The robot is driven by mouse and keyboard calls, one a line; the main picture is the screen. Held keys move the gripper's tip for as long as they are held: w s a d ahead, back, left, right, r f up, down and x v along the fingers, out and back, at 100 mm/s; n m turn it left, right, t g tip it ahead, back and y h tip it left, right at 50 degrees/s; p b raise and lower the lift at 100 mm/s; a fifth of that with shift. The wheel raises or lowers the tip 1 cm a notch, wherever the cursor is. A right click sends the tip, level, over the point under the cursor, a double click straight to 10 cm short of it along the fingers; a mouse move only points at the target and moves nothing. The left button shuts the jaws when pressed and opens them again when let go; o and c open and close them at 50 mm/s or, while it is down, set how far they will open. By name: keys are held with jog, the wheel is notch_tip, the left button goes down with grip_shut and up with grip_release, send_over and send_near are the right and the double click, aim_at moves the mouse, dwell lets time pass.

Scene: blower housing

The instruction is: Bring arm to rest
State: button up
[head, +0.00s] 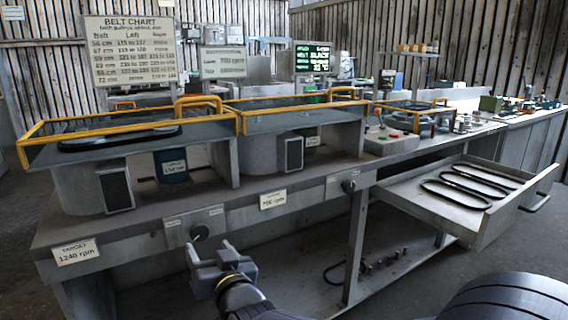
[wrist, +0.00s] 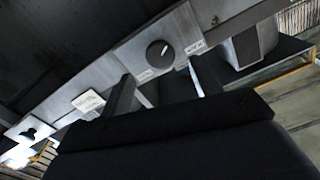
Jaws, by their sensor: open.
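My gripper (head: 222,262) is open in the head view, with nothing between its fingers. It is low in front of the bench's front panel, a little below and right of a round dark knob (head: 199,232). In the wrist view my gripper (wrist: 165,92) shows its two fingers apart, and a dark knob (wrist: 157,53) on a light plate lies beyond them. I cannot tell the exact gap between the fingers and the panel.
The long grey bench (head: 130,232) carries yellow-framed covers (head: 140,128) over the blower housings. An open drawer (head: 420,197) with several black belts juts out at the right. A lower shelf (head: 300,285) holds small parts. A belt chart (head: 131,50) stands behind.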

jog(key=v, duration=0.5)
jog(key=b+x, duration=0.1)
jog(key=x, duration=0.9)
jog(key=shift+w+a+f, duration=0.1)
jog(key=shift+w+a, duration=0.1)
jog(key=shift+w, duration=0.1)
jog(key=shift+w+a+r+p, duration=0.15)
jog(key=shift+r+p, duration=0.1)
jog(key=shift+p, duration=0.35)
jog(key=n+p, duration=1.2)
jog(key=p, duration=0.2)
jog(key=b, duration=0.1)
send_near(200, 233)
jog(key=shift+s+d+f, duration=0.2)
jog(key=shift+s+d, duration=0.05)
jog(key=shift+d, duration=0.1)
